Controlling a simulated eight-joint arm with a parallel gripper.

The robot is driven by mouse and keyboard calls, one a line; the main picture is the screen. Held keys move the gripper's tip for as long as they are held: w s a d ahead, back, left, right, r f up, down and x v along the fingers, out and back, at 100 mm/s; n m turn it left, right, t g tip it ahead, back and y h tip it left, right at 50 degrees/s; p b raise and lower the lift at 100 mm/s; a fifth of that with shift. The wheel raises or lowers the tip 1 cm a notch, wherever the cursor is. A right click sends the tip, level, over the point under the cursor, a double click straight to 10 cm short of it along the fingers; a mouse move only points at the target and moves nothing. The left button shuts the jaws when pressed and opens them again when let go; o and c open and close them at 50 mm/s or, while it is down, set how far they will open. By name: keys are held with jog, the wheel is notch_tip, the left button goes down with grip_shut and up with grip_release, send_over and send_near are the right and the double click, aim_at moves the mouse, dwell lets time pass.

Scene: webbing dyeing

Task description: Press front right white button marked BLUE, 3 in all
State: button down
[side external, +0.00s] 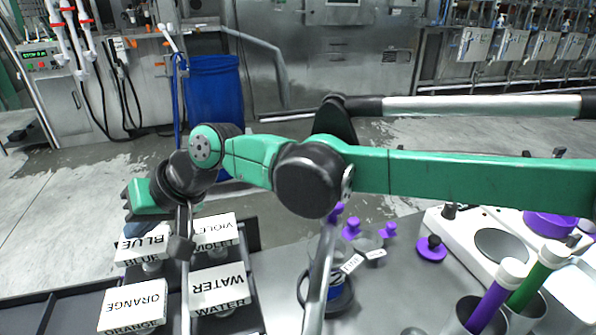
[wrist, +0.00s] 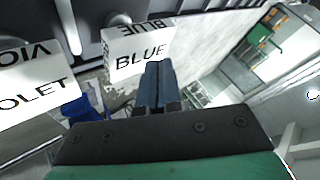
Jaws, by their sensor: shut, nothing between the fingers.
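The white button block marked BLUE (side external: 140,246) is at the back left of a group of white blocks in the side external view. It also shows at the top of the wrist view (wrist: 138,48), its lettering readable. My gripper (side external: 132,230) is shut and empty, its dark blue fingers at the BLUE block's upper edge in the side view. In the wrist view the shut fingertips (wrist: 158,64) overlap the lower right of the BLUE block. I cannot tell whether they touch it. The picture does not show whether the button is pressed down.
White blocks marked VIOLET (side external: 215,231), WATER (side external: 219,289) and ORANGE (side external: 133,306) stand close by. Purple-knobbed pieces (side external: 432,248) and a white device (side external: 470,226) are to the right on the grey table. A blue bin (side external: 216,90) stands behind on the floor.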

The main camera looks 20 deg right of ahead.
aim_at(148, 244)
jog(key=shift+r, duration=3)
jog(key=shift+f, duration=3.05)
